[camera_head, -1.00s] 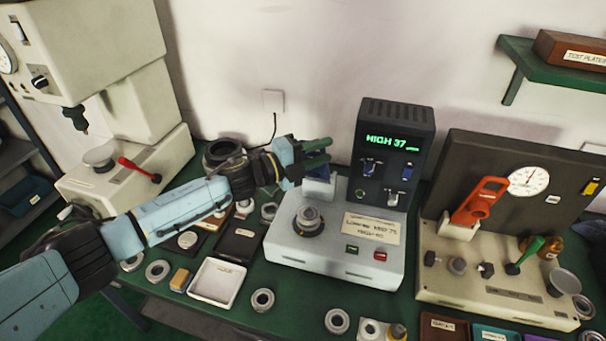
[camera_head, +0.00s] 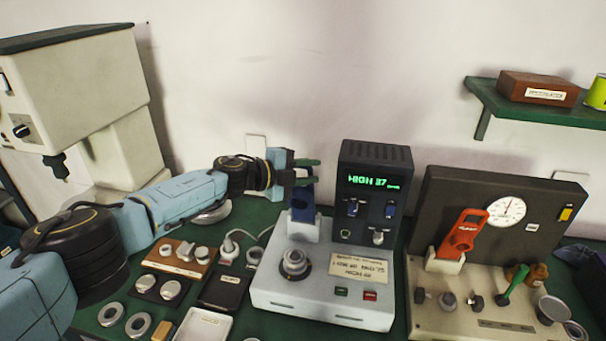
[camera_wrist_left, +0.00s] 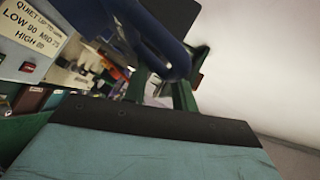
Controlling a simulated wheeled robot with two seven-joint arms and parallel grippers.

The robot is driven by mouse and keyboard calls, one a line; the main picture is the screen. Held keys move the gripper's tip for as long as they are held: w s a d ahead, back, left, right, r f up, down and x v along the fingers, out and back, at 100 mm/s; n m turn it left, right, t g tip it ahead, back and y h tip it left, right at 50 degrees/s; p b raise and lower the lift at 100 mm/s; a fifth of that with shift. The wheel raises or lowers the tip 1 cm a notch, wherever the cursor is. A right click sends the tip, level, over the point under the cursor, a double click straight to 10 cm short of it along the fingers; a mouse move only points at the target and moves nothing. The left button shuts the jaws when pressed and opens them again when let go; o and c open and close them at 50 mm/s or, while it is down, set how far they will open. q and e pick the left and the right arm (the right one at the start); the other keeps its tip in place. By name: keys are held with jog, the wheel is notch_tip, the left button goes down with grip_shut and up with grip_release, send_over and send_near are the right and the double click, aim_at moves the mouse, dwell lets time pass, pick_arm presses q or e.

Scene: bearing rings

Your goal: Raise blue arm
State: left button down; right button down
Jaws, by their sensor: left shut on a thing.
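The blue arm (camera_head: 302,209) stands raised at the back left of the pale grey tester (camera_head: 318,299). My left gripper (camera_head: 306,172) has its green fingers shut on the upper part of the blue arm. In the left wrist view the dark blue piece (camera_wrist_left: 150,38) lies between the green fingers, close to the camera. A bearing ring (camera_head: 294,262) sits on the tester's spindle in front of the arm. The dark display unit (camera_head: 372,190) reads HIGH 37 in green. My right gripper is not in view.
A second tester (camera_head: 440,290) with a dial and a red arm (camera_head: 463,233) stands to the right. A cream press (camera_head: 85,100) stands at the left. Trays and several rings lie at front left. A wall shelf (camera_head: 530,108) hangs at upper right.

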pick_arm(q)
jog(key=shift+w+a+f+n+t, duration=0.2)
jog(key=shift+w+a+n+t, duration=0.1)
jog(key=shift+w+a, duration=0.3)
jog(key=c, duration=1.5)
grip_release()
jog(key=shift+o, duration=0.2)
jog(key=shift+w+d+f, duration=0.1)
jog(key=shift+w+d, duration=0.1)
jog(key=shift+w, duration=0.1)
jog(key=shift+r, duration=0.2)
jog(key=shift+a+r+p, duration=0.2)
jog(key=shift+a+p, duration=0.3)
jog(key=shift+a, duration=0.05)
jog(key=s+v, duration=0.1)
jog(key=v, duration=1)
jog(key=shift+s+d+r+p, duration=0.15)
jog(key=shift+s+d+p, duration=0.05)
jog(key=shift+s+p, duration=0.15)
